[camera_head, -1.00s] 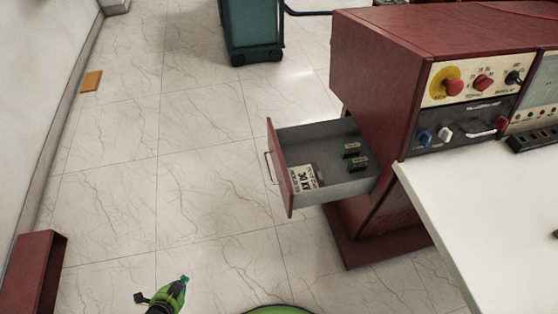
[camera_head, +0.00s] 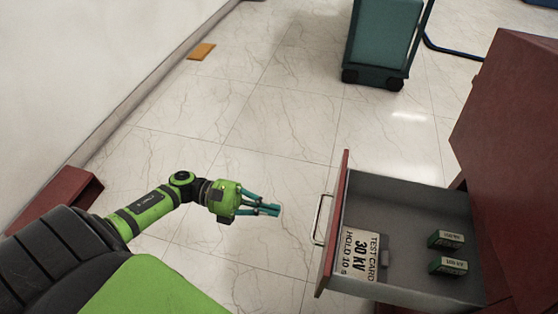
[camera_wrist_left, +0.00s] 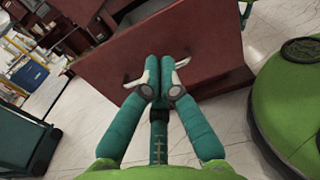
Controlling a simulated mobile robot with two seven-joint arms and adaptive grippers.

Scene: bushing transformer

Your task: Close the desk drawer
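The desk drawer (camera_head: 345,220) is pulled out from the red desk, with a red front, grey inside and a metal handle (camera_head: 320,219). It holds a white test card (camera_head: 360,256) and two small green boxes (camera_head: 447,266). My left gripper (camera_head: 277,209) is to the left of the drawer front, apart from the handle. In the left wrist view, its fingertips (camera_wrist_left: 160,83) are together with nothing visible between them. They point at the red drawer front (camera_wrist_left: 110,55) and hide the middle of the handle (camera_wrist_left: 134,81). My right gripper is not in view.
The red desk body (camera_head: 515,130) stands right of the drawer. A teal wheeled cart (camera_head: 383,40) stands behind on the tiles. A red box-like object (camera_head: 62,200) and an orange block (camera_head: 201,51) lie near the left wall. The floor left of the drawer is clear.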

